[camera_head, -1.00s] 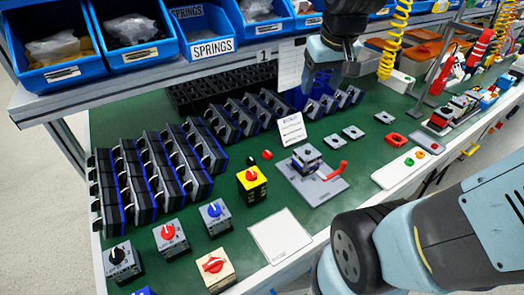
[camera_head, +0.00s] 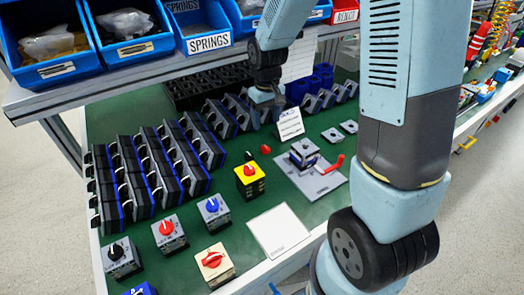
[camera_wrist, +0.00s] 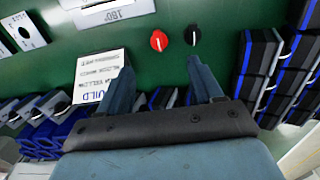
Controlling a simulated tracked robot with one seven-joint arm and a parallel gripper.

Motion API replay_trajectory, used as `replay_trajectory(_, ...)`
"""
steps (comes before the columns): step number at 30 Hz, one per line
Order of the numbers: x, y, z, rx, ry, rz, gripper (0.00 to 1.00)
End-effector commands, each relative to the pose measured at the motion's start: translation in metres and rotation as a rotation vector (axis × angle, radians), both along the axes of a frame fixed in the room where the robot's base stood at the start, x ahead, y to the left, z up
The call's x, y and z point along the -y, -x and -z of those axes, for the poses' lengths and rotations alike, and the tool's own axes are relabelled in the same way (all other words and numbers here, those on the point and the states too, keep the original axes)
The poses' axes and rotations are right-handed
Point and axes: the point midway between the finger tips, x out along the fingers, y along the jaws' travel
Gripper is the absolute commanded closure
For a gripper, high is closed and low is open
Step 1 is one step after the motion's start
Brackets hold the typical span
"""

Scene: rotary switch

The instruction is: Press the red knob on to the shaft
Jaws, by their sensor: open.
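The loose red knob (camera_head: 265,150) lies on the green bench beside a loose black knob (camera_head: 248,156). In the wrist view, the red knob (camera_wrist: 159,41) shows a white line and lies beyond my fingertips, between their directions. My gripper (camera_wrist: 160,72) is open and empty, and apart from the knob. In the head view, my gripper (camera_head: 265,100) is above the bench, behind the knobs and partly hidden. A switch body (camera_head: 304,152) sits on a grey fixture plate (camera_head: 326,181) right of the knobs. Its shaft is too small to make out clearly.
A white build card (camera_head: 289,124) stands near the gripper. A red lever (camera_head: 333,163) is on the fixture. Rows of black switch bodies (camera_head: 160,165) stand at left. Finished switches with knobs, including a yellow one (camera_head: 250,185), stand in front. Blue bins (camera_head: 205,25) are above.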

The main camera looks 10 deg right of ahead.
Motion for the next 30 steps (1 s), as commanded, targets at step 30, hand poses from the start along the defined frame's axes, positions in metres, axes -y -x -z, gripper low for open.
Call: replay_trajectory(30,0.0,-0.006,0.105,-0.008,0.001,-0.006,0.35)
